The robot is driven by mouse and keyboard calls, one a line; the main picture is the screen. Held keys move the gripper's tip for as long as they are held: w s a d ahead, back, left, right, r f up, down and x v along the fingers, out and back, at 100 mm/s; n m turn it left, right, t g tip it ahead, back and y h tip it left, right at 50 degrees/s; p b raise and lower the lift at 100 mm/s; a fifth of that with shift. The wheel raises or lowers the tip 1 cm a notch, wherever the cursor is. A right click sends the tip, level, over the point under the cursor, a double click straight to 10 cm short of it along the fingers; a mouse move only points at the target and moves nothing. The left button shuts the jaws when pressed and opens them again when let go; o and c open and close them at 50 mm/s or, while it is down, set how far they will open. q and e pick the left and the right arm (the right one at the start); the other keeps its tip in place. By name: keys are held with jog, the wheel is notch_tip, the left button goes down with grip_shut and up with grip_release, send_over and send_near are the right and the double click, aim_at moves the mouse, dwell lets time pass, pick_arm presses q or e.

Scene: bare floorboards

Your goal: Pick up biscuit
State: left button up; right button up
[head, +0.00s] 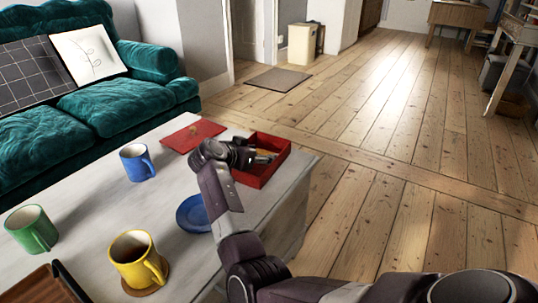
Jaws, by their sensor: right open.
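My right gripper (266,158) reaches over the table and points down into an open red box (272,178) near the table's far right corner. Its jaws are open, with the fingertips inside or just above the box. Small tan and yellowish bits show by the fingertips; I cannot tell for sure whether one is the biscuit. The gripper and wrist cover the box's left side and part of its inside. My left gripper is not in view.
On the grey table (90,210) are a red flat lid or booklet (194,135), a blue mug (137,163), a blue plate (192,215), a green mug (30,230), a yellow mug (133,258) on a brown coaster and a dark-edged brown tray (40,287). A teal sofa (95,120) stands behind. Floorboards at right are clear.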

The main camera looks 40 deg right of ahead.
jog(key=c, duration=0.5)
jog(key=shift+r, duration=0.1)
